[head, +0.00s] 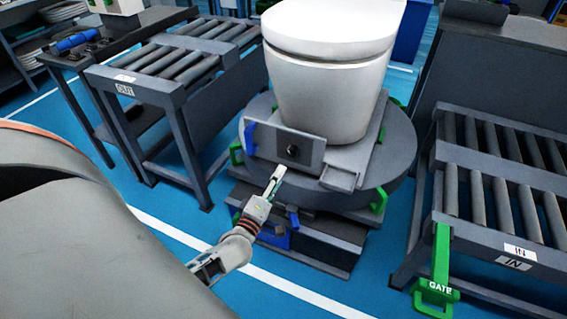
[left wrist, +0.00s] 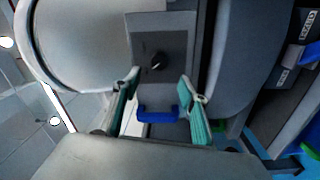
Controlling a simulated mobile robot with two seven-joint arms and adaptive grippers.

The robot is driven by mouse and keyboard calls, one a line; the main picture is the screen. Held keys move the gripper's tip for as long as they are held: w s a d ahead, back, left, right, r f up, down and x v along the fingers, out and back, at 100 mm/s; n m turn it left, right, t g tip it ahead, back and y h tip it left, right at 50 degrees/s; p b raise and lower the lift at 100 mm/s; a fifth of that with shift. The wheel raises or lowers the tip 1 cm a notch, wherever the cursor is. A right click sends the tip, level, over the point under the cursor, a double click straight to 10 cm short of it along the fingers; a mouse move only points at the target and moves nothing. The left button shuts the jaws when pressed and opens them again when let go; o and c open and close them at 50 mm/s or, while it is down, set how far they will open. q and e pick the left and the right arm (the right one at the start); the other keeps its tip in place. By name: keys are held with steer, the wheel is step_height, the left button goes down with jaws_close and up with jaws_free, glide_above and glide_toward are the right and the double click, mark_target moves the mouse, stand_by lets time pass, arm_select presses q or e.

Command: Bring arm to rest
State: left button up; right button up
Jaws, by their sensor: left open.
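My left arm comes in from the left in the head view, and its gripper (head: 273,184) is in front of the round turntable (head: 398,150). In the left wrist view the two teal-padded fingers of the gripper (left wrist: 160,108) are apart with nothing between them. Beyond them are a grey panel with a dark knob (left wrist: 157,62) and a blue handle (left wrist: 157,114). The panel (head: 291,150) also shows in the head view, just past the fingertips. A white toilet (head: 330,75) stands upright on the turntable. My right gripper is not in view.
The OUT roller conveyor (head: 170,65) is at the left, and the IN roller conveyor (head: 500,195) is at the right. A green GATE handle (head: 440,270) hangs at the IN conveyor's near corner. Blue floor with a white line (head: 270,280) lies open in front of the turntable.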

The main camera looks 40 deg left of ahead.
arm_select(q)
steer(key=shift+v, duration=0.85)
steer(key=s+d+r+m+g+h+p, duration=0.25)
steer(key=s+d+m+h+p, duration=0.55)
steer(key=d+m, duration=0.55)
steer(key=s+d+f+m+g, duration=0.1)
steer(key=s+d+m, duration=0.1)
steer(key=s, duration=0.3)
steer(key=s+d+f+m+g+p, duration=0.1)
steer(key=s+d+m+g, duration=0.1)
steer(key=s, duration=0.3)
steer(key=s+d+f+m+g+y, duration=0.1)
steer(key=s+d+m+g, duration=0.1)
steer(key=s+m, duration=0.2)
steer(key=shift+s+f+m+p, duration=0.2)
steer(key=shift+s+m+p, duration=0.15)
steer(key=shift+s, duration=0.1)
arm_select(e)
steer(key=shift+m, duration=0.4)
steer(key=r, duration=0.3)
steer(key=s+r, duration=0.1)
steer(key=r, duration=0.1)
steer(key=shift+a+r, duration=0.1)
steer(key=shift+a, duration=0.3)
